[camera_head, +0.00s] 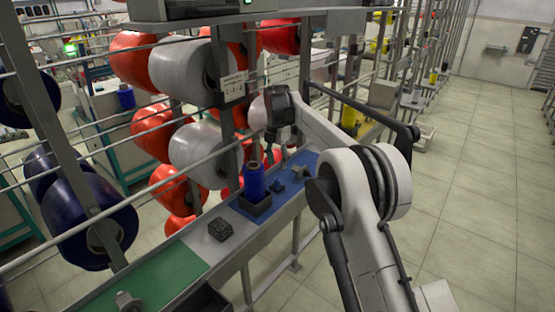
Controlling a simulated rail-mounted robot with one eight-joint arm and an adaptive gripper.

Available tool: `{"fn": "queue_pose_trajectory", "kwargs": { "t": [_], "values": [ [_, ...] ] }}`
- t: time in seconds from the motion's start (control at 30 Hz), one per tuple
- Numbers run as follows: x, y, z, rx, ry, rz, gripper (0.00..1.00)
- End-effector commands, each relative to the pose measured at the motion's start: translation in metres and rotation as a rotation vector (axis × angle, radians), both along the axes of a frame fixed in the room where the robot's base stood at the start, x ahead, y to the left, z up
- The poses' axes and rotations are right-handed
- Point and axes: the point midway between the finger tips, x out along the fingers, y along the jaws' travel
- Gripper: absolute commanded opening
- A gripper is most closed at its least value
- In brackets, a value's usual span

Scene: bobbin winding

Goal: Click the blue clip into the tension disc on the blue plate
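The blue plate (233,206) lies on the narrow grey bench in the middle of the view. A small dark blue piece (277,187) on it may be the blue clip, but it is too small to be sure. A small grey fitting (301,173) near the plate's right edge looks like the tension disc; its details are unclear. My gripper (279,143) hangs above the far side of the plate, apart from these pieces. Its fingers are small and dark, so I cannot tell whether they are open or hold anything.
A blue bobbin (254,181) stands upright in a black holder (255,205) left of the small pieces. A dark block (220,230) sits on bare bench. A green plate (160,272) with a grey fitting (127,301) is nearer. Large red and white spools and rails rise behind.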

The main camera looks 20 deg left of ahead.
Motion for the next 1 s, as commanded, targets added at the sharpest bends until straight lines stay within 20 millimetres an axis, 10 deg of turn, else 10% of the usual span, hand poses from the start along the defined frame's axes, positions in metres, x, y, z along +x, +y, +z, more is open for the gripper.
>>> {"fn": "queue_pose_trajectory", "kwargs": {
  "t": [0.6,1.0],
  "values": [
    [0.000,0.000,-0.067,0.000,0.000,-0.001,0.33],
    [0.000,0.000,-0.073,0.000,0.000,-0.001,0.33]
  ]
}}
